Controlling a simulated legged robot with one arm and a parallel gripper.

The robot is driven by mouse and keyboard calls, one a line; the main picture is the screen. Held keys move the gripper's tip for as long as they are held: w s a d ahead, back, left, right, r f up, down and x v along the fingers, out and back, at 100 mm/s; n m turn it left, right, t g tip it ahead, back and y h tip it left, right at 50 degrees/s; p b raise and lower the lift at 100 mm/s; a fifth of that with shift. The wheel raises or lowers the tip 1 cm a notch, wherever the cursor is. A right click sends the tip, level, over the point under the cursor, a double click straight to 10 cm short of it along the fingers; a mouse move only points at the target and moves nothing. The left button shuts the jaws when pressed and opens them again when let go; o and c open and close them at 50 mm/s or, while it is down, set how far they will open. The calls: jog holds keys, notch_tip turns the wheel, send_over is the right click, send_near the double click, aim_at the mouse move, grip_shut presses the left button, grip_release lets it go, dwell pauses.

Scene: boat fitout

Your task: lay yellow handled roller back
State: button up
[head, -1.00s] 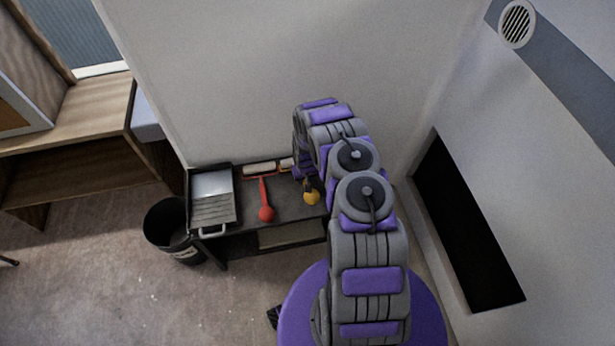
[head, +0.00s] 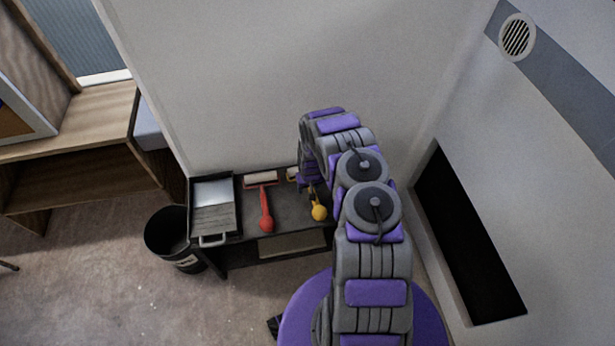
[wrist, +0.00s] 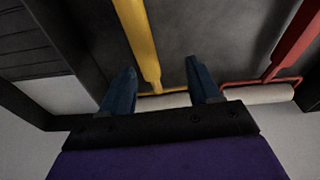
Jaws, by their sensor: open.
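The yellow-handled roller (head: 319,212) lies on the dark bench top (head: 288,212), right of the red-handled roller (head: 266,211) in the head view. In the wrist view its yellow handle (wrist: 138,40) runs between the two blue fingers of my gripper (wrist: 160,68). The gripper is open, with a gap on each side of the handle. The yellow roller's sleeve is partly hidden by my gripper in the wrist view and by my arm in the head view. The red roller also shows at the right of the wrist view (wrist: 296,45).
A paint tray (head: 213,212) stands at the bench's left end in the head view. A dark ribbed tray-like thing (wrist: 35,45) is left of the yellow handle in the wrist view. A black bin (head: 172,240) stands on the floor, left of the bench. Walls stand behind and at right.

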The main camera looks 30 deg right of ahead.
jog(key=s+a+r+p, duration=0.2)
jog(key=r+p, duration=0.2)
jog(key=r, duration=1.2)
jog(key=s+a+r+p, duration=0.1)
jog(key=a+r+p, duration=0.2)
jog(key=r, duration=1.2)
jog(key=s+a+r+n+g+y, duration=0.1)
jog(key=s+a+r, duration=0.2)
jog(key=s+r, duration=0.35)
jog(key=s+a+r+g, duration=0.1)
jog(key=s+a+r, duration=0.25)
jog(key=r, duration=0.55)
jog(key=s+a+r, duration=0.1)
jog(key=s+r, duration=0.3)
jog(key=s, duration=0.4)
jog(key=s+a+r+g, duration=0.1)
jog(key=s+a+r, duration=0.1)
jog(key=s+r, duration=0.3)
jog(key=s+a+r+n, duration=0.1)
jog(key=s+r, duration=0.3)
jog(key=s, duration=0.9)
jog(key=shift+s+a+r+g+h+b, duration=0.2)
jog(key=shift+s+a+g+h+b, duration=0.1)
jog(key=shift+a+b, duration=0.25)
jog(key=shift+a, duration=0.1)
